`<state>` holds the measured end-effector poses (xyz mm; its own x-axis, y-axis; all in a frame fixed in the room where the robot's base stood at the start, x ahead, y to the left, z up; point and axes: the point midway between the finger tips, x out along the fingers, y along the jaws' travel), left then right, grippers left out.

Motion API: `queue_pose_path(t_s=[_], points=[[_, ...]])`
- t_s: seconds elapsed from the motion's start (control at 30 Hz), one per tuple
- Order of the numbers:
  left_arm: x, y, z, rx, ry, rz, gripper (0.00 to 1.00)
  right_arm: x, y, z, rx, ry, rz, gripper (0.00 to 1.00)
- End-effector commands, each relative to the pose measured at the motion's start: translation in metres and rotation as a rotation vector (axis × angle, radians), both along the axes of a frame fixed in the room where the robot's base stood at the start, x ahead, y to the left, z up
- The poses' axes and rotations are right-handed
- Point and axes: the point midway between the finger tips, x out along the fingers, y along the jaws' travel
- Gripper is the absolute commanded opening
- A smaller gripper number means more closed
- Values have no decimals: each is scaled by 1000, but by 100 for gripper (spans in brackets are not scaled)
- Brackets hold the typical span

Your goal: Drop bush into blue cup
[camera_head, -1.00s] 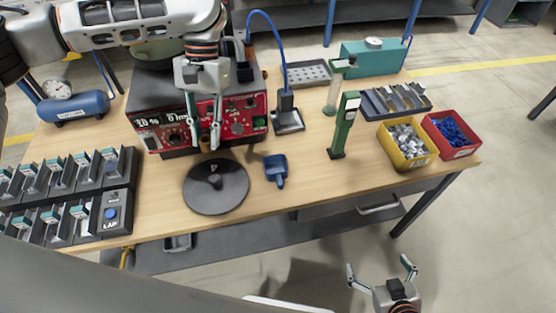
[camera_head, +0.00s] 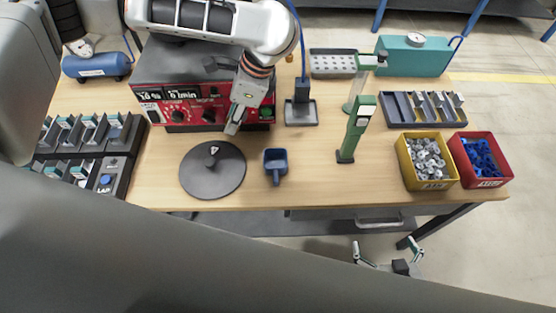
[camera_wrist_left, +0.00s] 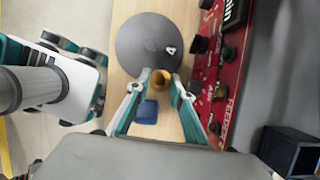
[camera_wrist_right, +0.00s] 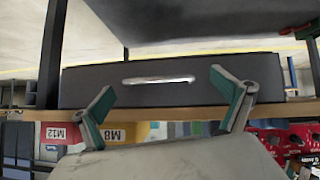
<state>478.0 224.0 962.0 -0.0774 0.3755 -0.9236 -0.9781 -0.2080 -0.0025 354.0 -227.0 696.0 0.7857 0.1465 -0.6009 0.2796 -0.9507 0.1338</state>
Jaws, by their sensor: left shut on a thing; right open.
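My left gripper (camera_head: 233,129) is shut on a small brass-coloured bush. The bush (camera_wrist_left: 161,80) shows between the fingertips in the left wrist view (camera_wrist_left: 164,76) and cannot be made out in the head view. The blue cup (camera_head: 275,160), a small square cup with a handle, sits on the table to the right of the left gripper. In the left wrist view the cup (camera_wrist_left: 147,112) shows below, between the fingers. My right gripper (camera_head: 390,248) is open and empty, low in front of the table edge; its spread fingers show in the right wrist view (camera_wrist_right: 161,85).
A round dark plate (camera_head: 213,175) lies left of the cup. A red machine (camera_head: 180,114) stands behind. A green post (camera_head: 356,130) stands right of the cup. A yellow bin (camera_head: 404,160) of metal parts and a red bin (camera_head: 460,160) of blue parts stand at the right.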

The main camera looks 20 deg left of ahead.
Motion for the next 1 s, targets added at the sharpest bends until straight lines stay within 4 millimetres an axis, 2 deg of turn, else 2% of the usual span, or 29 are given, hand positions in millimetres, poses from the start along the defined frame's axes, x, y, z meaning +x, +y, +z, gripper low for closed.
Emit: queue_pose_path(t_s=[0.1,0.4,0.7,1.0], points=[[-1,-8,-10,-1,2,-296,0,-5,4,-2,8,9,-1,100],[-1,-30,-24,-4,2,-946,0,-6,8,-2,14,10,-1,100],[0,-48,-28,-2,0,-1441,0,-2,4,-1,5,3,3,100],[2,-60,-26,-2,-1,-1845,0,-1,-1,-1,-4,1,5,100]])
